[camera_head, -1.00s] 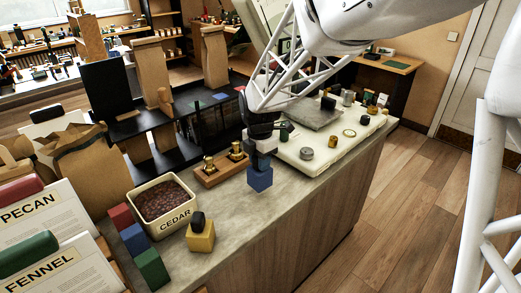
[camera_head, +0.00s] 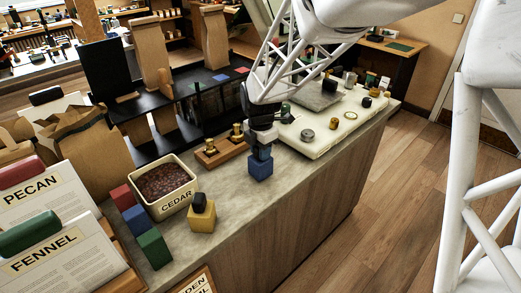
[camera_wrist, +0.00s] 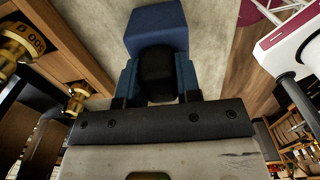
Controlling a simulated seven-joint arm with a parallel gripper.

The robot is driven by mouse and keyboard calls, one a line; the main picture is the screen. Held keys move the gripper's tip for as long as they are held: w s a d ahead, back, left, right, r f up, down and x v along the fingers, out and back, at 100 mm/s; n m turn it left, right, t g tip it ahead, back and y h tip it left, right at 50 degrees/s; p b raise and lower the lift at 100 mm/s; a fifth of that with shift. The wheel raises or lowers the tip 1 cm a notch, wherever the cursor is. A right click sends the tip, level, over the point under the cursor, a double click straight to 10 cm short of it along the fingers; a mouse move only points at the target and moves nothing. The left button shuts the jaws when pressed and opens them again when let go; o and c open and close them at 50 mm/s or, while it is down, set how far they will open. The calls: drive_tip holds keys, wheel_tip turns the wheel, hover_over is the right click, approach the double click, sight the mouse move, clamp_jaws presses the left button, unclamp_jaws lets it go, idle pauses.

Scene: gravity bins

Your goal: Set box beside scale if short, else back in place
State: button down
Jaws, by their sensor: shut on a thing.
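My gripper (camera_head: 262,150) is shut on the black knob (camera_wrist: 157,70) of a blue block (camera_head: 260,169). The block hangs below the fingers at the counter, close to the right of a wooden stand with brass weights; I cannot tell whether it touches the surface. In the wrist view the blue block (camera_wrist: 155,28) is at the top centre, with the blue fingertips on either side of the knob. A cream box (camera_head: 186,204) labelled CEDAR, holding dark brown contents, stands on the counter to the left. A pale slab (camera_head: 345,131) to the right may be the scale; I cannot tell.
The wooden stand (camera_head: 212,161) is close left of my gripper. A yellow block (camera_head: 202,219) with a black knob stands right of the CEDAR box. Red (camera_head: 121,196), blue and green (camera_head: 154,247) blocks stand left of it. The counter (camera_head: 238,200) is clear in front.

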drive_tip(key=shift+f, duration=0.45)
idle(0.6)
drive_tip(key=c, duration=0.7)
unclamp_jaws()
drive_tip(key=shift+c, duration=0.2)
drive_tip(key=shift+r, duration=0.1)
drive_tip(key=shift+r, duration=3.8)
